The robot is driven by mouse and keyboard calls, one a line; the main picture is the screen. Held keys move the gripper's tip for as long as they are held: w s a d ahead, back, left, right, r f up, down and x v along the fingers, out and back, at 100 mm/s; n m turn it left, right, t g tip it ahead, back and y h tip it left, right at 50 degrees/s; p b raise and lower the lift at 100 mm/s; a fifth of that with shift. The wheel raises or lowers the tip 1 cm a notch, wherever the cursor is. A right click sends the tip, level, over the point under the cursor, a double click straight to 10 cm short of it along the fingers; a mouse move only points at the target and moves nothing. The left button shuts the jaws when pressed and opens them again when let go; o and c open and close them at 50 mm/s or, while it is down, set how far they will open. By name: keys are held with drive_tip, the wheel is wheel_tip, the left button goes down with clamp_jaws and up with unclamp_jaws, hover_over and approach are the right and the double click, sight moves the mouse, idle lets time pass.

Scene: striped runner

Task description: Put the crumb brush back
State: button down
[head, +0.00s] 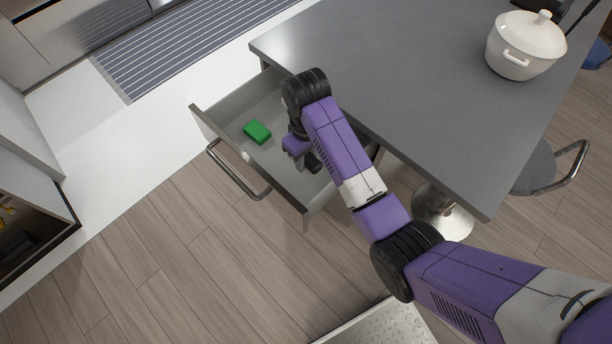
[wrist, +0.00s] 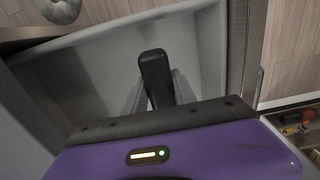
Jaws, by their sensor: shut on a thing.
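The open drawer (head: 207,120) juts out from under the grey counter. My gripper (head: 312,160) is over the drawer's right part, pointing down. In the wrist view my gripper (wrist: 158,90) is shut on a black, rounded, oblong thing, likely the crumb brush (wrist: 154,68). It is held between the two grey fingers, with the pale drawer floor (wrist: 100,75) behind it. I cannot tell whether it touches the floor. In the head view the brush is mostly hidden by my gripper and arm.
A green block (head: 257,131) lies in the drawer, with a small white thing (head: 247,156) near the front wall. The drawer has a bar handle (head: 236,175). A white pot (head: 525,45) stands on the counter (head: 400,60). A stool (head: 545,165) is at the right.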

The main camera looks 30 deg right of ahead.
sight(306, 182)
wheel_tip(306, 182, down, 10)
drive_tip(key=shift+r, duration=0.25)
idle(0.3)
drive_tip(key=shift+f, duration=0.15)
drive_tip(key=c, duration=1)
unclamp_jaws()
wheel_tip(306, 182, up, 12)
drive_tip(key=shift+r, duration=0.15)
